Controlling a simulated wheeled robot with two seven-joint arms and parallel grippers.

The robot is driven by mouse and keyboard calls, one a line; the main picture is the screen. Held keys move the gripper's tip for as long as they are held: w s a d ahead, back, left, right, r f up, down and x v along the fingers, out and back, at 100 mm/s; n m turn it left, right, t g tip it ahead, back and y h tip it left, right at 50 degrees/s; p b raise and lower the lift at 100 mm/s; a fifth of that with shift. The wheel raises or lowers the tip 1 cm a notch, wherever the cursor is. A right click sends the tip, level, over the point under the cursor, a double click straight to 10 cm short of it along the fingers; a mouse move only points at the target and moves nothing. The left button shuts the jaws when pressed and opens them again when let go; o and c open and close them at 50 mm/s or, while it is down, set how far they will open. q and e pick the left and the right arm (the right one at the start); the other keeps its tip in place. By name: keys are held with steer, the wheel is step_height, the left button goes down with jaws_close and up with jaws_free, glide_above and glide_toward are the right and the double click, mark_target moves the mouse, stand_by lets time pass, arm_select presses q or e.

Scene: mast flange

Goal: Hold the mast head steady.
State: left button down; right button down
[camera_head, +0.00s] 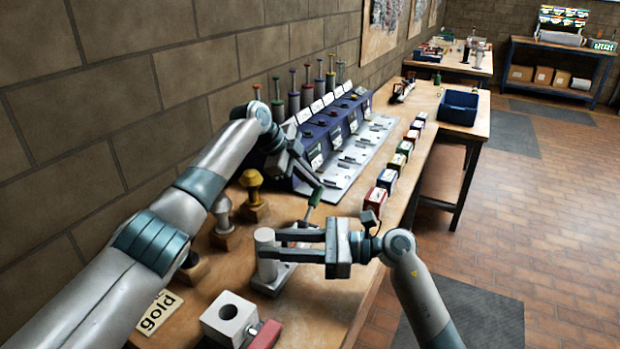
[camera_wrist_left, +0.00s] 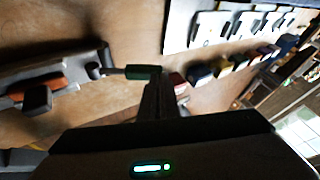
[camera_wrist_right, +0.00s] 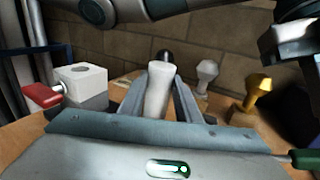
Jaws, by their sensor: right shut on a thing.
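The pale mast head (camera_head: 265,241) is an upright white post on a low grey base at the near part of the bench. My right gripper (camera_head: 272,247) is shut around it from the right; the right wrist view shows the white post (camera_wrist_right: 158,95) between both fingers. My left gripper (camera_head: 318,184) is above and to the right of the post. Its fingers look closed on a green-handled tool (camera_head: 314,197), which slants down toward the post's area. The green handle (camera_wrist_left: 143,72) lies across the fingertips in the left wrist view. The tool's tip is unclear.
A white block with a hole (camera_head: 228,312) and a red handle stands in front, near a "gold" sign (camera_head: 157,312). A blue rack (camera_head: 340,125) and several small coloured boxes line the bench farther back.

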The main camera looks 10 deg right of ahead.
arm_select(q)
steer(key=shift+f, duration=0.5)
arm_select(e)
steer(key=shift+s+a, duration=0.35)
steer(key=shift+s, duration=0.05)
steer(key=shift+d+f, duration=0.1)
steer(key=shift+w+d, duration=0.2)
steer(key=shift+w, duration=0.15)
arm_select(q)
steer(key=v, duration=1.2)
steer(key=shift+r, duration=0.5)
arm_select(e)
steer(key=c, duration=1.2)
jaws_free()
